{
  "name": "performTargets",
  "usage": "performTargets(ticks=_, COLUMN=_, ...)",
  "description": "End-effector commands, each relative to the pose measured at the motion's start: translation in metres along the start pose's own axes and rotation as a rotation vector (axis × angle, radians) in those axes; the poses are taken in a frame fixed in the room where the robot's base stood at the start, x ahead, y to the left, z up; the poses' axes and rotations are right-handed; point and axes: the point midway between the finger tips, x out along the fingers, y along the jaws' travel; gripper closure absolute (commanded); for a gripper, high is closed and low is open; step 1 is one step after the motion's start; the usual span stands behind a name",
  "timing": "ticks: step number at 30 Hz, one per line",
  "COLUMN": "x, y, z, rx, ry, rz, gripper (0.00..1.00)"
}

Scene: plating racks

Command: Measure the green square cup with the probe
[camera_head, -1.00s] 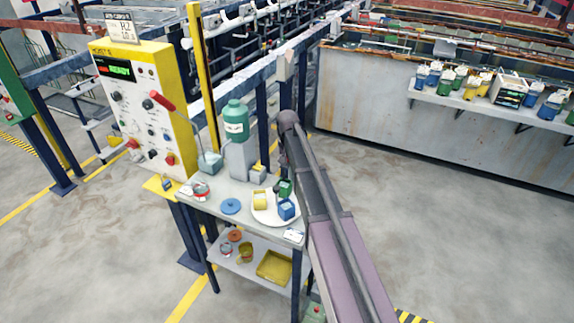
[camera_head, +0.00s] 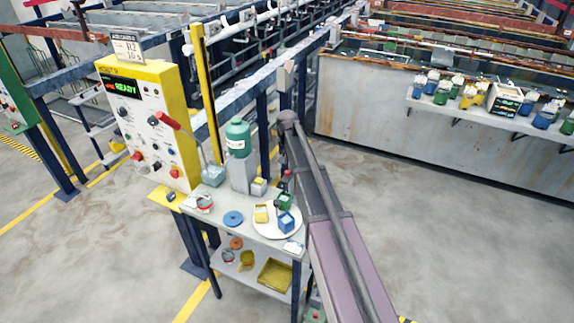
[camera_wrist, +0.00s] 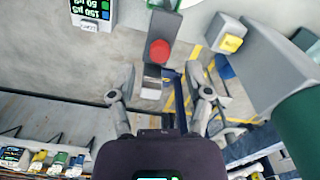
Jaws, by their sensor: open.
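A green square cup (camera_head: 284,201) stands on a round white plate (camera_head: 268,232), beside a blue cup (camera_head: 286,222) and a yellow cup (camera_head: 261,213). My gripper (camera_wrist: 162,92) shows in the wrist view with its two fingers spread apart and nothing clearly held. A dark and metal piece with a round red spot (camera_wrist: 159,50) lies ahead between the fingers; I cannot tell whether it is the probe. In the head view my arm hides my gripper. A red handle (camera_head: 167,120) shows on the yellow panel (camera_head: 148,130).
A green bottle (camera_head: 237,138) stands on a grey block, also seen close at right in the wrist view (camera_wrist: 300,125). A blue disc (camera_head: 233,218) lies on the small table. A wall shelf (camera_head: 480,117) holds several coloured cups. Floor to the right is clear.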

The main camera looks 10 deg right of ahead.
Motion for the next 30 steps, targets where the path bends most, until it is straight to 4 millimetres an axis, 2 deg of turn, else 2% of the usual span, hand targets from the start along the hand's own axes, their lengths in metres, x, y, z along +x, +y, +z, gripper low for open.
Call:
performTargets(ticks=1, x=-0.009, y=0.0, z=0.0, rx=0.0, ry=0.0, rz=0.0, gripper=0.36)
performTargets(ticks=21, x=-0.059, y=0.0, z=0.0, rx=0.0, ry=0.0, rz=0.0, gripper=0.36)
performTargets(ticks=26, x=-0.068, y=0.0, z=0.0, rx=0.0, ry=0.0, rz=0.0, gripper=0.36)
performTargets(ticks=30, x=-0.057, y=0.005, z=0.014, rx=-0.013, ry=0.0, rz=0.0, gripper=0.36)
